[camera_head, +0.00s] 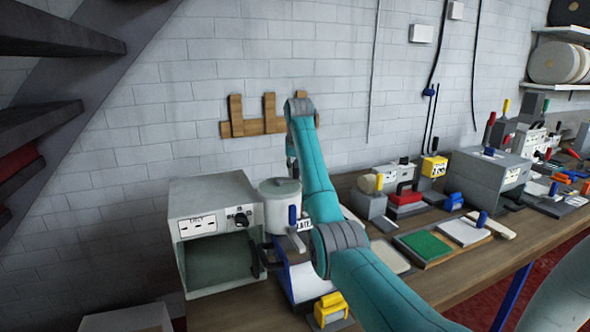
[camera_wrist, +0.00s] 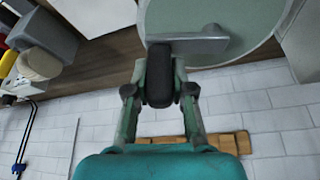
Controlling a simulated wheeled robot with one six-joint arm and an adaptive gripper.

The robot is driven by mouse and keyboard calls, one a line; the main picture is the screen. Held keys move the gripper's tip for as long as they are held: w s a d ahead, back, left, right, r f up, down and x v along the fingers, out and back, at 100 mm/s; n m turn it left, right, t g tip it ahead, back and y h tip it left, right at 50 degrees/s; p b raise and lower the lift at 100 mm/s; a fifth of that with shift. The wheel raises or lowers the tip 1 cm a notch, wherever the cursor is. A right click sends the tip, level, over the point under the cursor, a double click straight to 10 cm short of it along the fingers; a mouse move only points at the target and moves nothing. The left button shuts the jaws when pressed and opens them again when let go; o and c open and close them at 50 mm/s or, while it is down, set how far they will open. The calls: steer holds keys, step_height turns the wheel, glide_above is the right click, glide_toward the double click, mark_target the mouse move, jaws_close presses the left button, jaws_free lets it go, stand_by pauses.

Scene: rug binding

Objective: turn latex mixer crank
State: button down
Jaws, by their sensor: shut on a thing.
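The latex mixer is a pale grey-green round pot (camera_head: 280,212) on a blue and white stand (camera_head: 305,283), left of centre in the head view. Its round top (camera_wrist: 215,15) fills the upper part of the wrist view. A grey crank bar (camera_wrist: 205,42) lies across that top, with a dark upright grip (camera_wrist: 159,78) at its end. My gripper (camera_wrist: 160,92) is shut on the dark grip, one finger on each side. In the head view my arm reaches up and over, and the gripper behind it is mostly hidden.
A grey box machine (camera_head: 212,225) with an open front stands left of the pot. Right of my arm, the wooden bench (camera_head: 440,285) holds a green pad (camera_head: 424,245), a light pad and several small devices. A wooden rack (camera_head: 250,118) hangs on the brick wall behind.

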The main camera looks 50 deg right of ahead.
steer(key=m, duration=0.1)
steer(key=s+a+m+g, duration=0.1)
steer(key=m, duration=0.1)
steer(key=a+m+h, duration=0.1)
steer(key=shift+s+m+g, duration=0.25)
steer(key=shift+m+g, duration=0.05)
steer(key=shift+m, duration=0.1)
steer(key=shift+s+a+m+g, duration=0.15)
steer(key=shift+a+m+g, duration=0.25)
steer(key=shift+m, duration=0.55)
steer(key=shift+s+a+m+g, duration=0.15)
steer(key=shift+a+m+g, duration=0.2)
steer(key=shift+m, duration=0.6)
steer(key=c, duration=1)
jaws_free()
